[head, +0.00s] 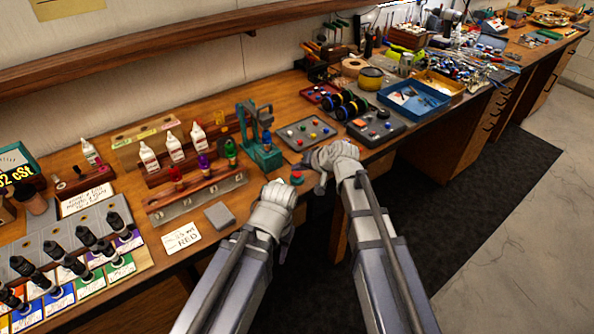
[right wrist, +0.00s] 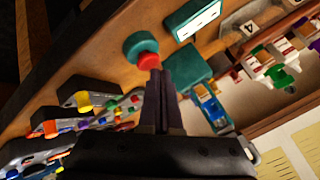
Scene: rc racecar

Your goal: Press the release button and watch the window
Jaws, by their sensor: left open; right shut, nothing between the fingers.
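A red button on a round teal base (head: 297,179) stands near the bench's front edge, between my two grippers in the head view. It also shows in the right wrist view, where the red part (right wrist: 148,61) lies right at my right fingertips. My right gripper (head: 318,166) is shut and empty, its dark fingers (right wrist: 155,78) together and pointing at the button; I cannot tell whether they touch it. My left gripper (head: 284,186) is open, just left of the button. A teal-framed white panel with dark marks (right wrist: 198,20) lies beyond the button; I cannot tell whether it is the window.
A teal press-like device (head: 262,152) stands behind the grippers. A tray of coloured pieces (head: 305,133) lies right of it. White bottles (head: 173,146) in a wooden rack, a grey block (head: 220,216) and a card reading RED (head: 181,238) are to the left.

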